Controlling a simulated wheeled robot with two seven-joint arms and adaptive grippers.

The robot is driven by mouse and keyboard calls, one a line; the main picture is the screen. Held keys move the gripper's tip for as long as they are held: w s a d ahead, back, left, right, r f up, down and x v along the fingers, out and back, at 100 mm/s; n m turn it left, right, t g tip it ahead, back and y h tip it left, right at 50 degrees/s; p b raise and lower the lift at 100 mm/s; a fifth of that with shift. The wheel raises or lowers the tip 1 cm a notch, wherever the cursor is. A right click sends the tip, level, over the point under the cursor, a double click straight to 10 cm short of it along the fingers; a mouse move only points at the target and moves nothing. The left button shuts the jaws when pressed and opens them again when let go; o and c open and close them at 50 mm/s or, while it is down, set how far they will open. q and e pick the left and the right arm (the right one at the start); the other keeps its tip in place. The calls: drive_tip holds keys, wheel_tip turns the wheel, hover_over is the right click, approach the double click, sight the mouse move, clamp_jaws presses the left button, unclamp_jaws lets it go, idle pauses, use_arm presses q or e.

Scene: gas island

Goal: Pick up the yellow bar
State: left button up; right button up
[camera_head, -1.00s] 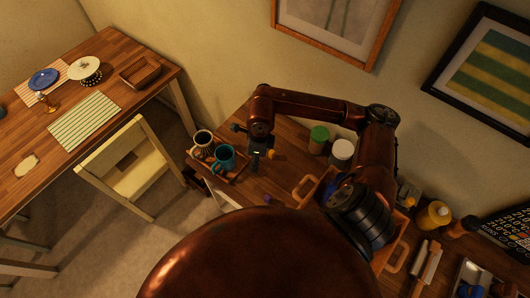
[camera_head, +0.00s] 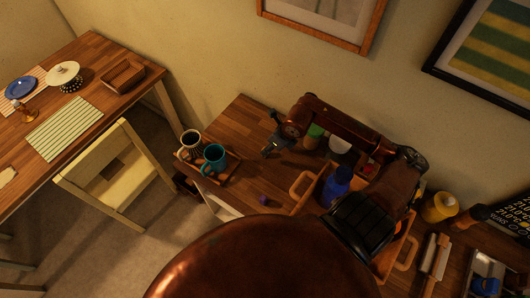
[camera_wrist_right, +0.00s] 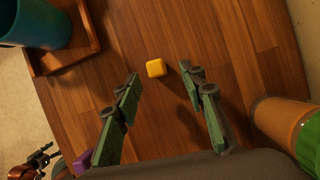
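The yellow bar (camera_wrist_right: 156,68) lies on the wooden counter in the right wrist view, showing as a small rounded yellow block. My right gripper (camera_wrist_right: 160,82) is open and empty, its two green-padded fingers spread on either side of the line to the bar. The bar is just beyond the fingertips, near the middle of the gap, and I cannot tell the height above it. In the head view my right gripper (camera_head: 270,149) hangs over the counter right of the mugs. I cannot make out the bar there. My left gripper is not in view.
A wooden tray (camera_head: 232,176) with a teal mug (camera_head: 214,158) and a patterned mug (camera_head: 191,143) stands left of the gripper. A green-and-orange jar (camera_wrist_right: 285,125) stands to its right. A small purple object (camera_head: 264,200) lies nearer. A blue bottle (camera_head: 336,187) stands in a wooden caddy.

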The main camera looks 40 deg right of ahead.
drive_tip(key=x, duration=0.5)
drive_tip(key=shift+a, duration=0.25)
clamp_jaws()
drive_tip(key=shift+r, duration=0.1)
